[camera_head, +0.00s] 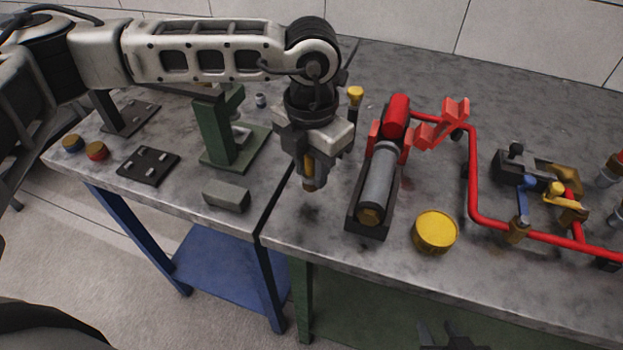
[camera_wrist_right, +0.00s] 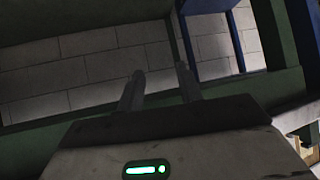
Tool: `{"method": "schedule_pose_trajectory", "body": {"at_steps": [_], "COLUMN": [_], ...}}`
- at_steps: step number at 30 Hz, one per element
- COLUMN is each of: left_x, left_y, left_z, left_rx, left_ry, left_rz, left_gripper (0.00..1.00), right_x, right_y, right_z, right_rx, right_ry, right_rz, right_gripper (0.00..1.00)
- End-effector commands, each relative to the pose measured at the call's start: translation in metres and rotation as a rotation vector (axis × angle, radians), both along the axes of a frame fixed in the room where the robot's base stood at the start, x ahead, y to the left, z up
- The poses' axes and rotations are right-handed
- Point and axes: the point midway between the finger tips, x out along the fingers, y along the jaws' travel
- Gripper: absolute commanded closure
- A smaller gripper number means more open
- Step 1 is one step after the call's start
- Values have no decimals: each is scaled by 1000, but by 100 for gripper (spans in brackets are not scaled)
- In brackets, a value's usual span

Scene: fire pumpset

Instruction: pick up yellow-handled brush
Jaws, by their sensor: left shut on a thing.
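My left gripper (camera_head: 308,182) points down above the table, near the gap between the two tabletops. It is shut on a slim thing with a yellow part (camera_head: 308,166) showing between the fingers and a brownish lower end. This fits the yellow-handled brush, though the fingers hide most of it, bristles included. It seems a little above the tabletop. My right gripper (camera_wrist_right: 158,85) is open and empty in the right wrist view, its two fingers apart. Its dark fingertips also show at the bottom edge of the head view (camera_head: 450,332), low in front of the table.
A red and grey cylinder in a dark cradle (camera_head: 372,195) stands just right of my left gripper. A yellow round tin (camera_head: 435,231) and red piping (camera_head: 472,180) lie further right. A yellow-topped thing (camera_head: 355,95) stands behind. A green stand (camera_head: 222,135) and grey block (camera_head: 226,195) are left.

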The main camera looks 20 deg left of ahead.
Motion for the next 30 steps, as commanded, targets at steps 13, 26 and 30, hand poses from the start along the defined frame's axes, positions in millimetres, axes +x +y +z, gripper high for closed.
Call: {"method": "schedule_pose_trajectory", "body": {"at_steps": [13, 26, 30], "left_x": [-99, -138, -138], "left_y": [-11, -15, -15], "left_z": [76, 95, 95], "left_rx": [2, 2, 1], "left_ry": [-3, 1, 2], "left_rz": [-10, -3, -2], "left_gripper": [96, 96, 96], "right_x": [4, 5, 5], "right_y": [5, 9, 9], "right_z": [-6, -5, -4], "right_rx": [33, 59, 59], "right_ry": [-25, -29, -30], "right_rz": [-1, -14, -14], "right_gripper": [64, 64, 64]}}
